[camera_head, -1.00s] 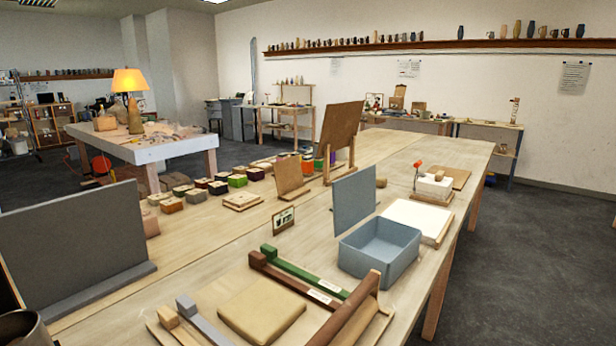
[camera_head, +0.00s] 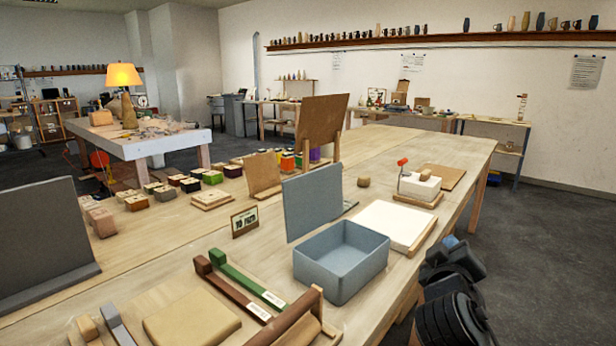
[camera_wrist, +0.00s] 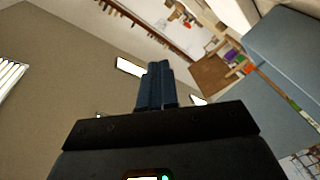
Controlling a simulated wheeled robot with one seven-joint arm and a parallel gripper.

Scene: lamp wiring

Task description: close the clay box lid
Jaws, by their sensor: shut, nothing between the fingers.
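The clay box (camera_head: 340,272) is an open blue-grey box on the table, empty as far as I see. Its flat lid (camera_head: 312,200) stands upright along the box's far left side, wide open. In the wrist view blue-grey panels of the box and lid (camera_wrist: 290,50) fill the right side, tilted. My gripper (camera_wrist: 156,75) is shut and empty, its dark fingers together in the wrist view. In the head view my dark gripper (camera_head: 449,243) is beyond the table's right edge, right of the box and apart from it.
A white slab on a board (camera_head: 395,224) lies just behind the box. Wooden bars and a tan clay slab (camera_head: 192,318) lie to its front left. A small picture stand (camera_head: 245,221) and a brown upright board (camera_head: 322,120) stand further back.

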